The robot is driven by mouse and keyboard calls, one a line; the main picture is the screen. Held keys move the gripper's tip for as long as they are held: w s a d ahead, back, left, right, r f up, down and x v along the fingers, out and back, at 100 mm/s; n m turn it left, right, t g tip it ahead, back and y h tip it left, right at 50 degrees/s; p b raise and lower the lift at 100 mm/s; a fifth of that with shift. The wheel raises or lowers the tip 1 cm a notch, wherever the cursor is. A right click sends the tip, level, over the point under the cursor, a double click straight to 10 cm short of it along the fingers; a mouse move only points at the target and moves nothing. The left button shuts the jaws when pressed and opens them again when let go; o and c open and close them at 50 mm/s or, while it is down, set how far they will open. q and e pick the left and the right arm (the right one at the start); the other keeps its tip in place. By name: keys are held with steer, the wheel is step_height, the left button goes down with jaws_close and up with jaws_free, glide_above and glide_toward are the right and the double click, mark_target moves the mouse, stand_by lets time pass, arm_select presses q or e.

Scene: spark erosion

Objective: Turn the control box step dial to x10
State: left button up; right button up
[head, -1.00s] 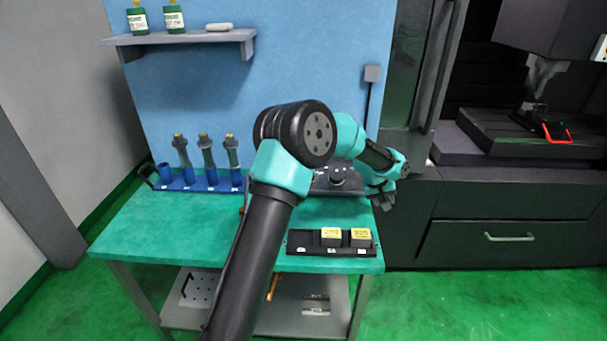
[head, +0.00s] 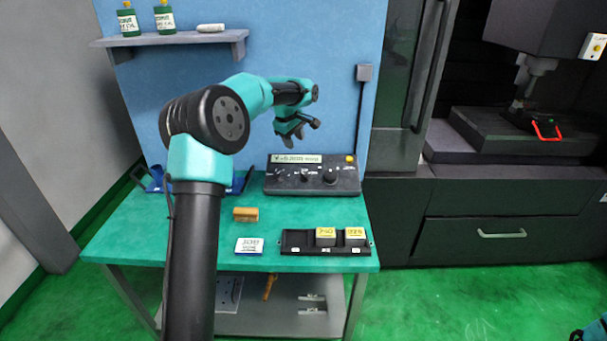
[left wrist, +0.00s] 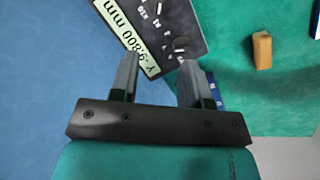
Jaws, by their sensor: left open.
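The control box (head: 312,178) is a dark sloped panel at the back of the green bench. Its pale display reads about "Y 9.800 mm", sign unclear. A smaller knob (head: 305,175) with white marks around it sits near the middle and a larger black knob (head: 331,174) to its right; which is the step dial, and its setting, I cannot read. My left gripper (head: 291,137) is open and empty, above and behind the box, apart from it. In the left wrist view its fingers (left wrist: 159,62) stand apart, with the box (left wrist: 180,15) beyond them.
A black tray (head: 293,241) with yellow-labelled blocks, a white card (head: 249,245) and a tan block (head: 246,214) lie in front of the box. A blue rack (head: 237,186) is partly hidden behind my left arm. A shelf (head: 170,40) hangs above left.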

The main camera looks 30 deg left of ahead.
mark_target(304, 174)
arm_select(q)
steer(key=x, duration=1.7)
steer(key=shift+s, duration=0.15)
steer(key=shift+a, duration=0.1)
steer(key=shift+c, duration=0.2)
jaws_close()
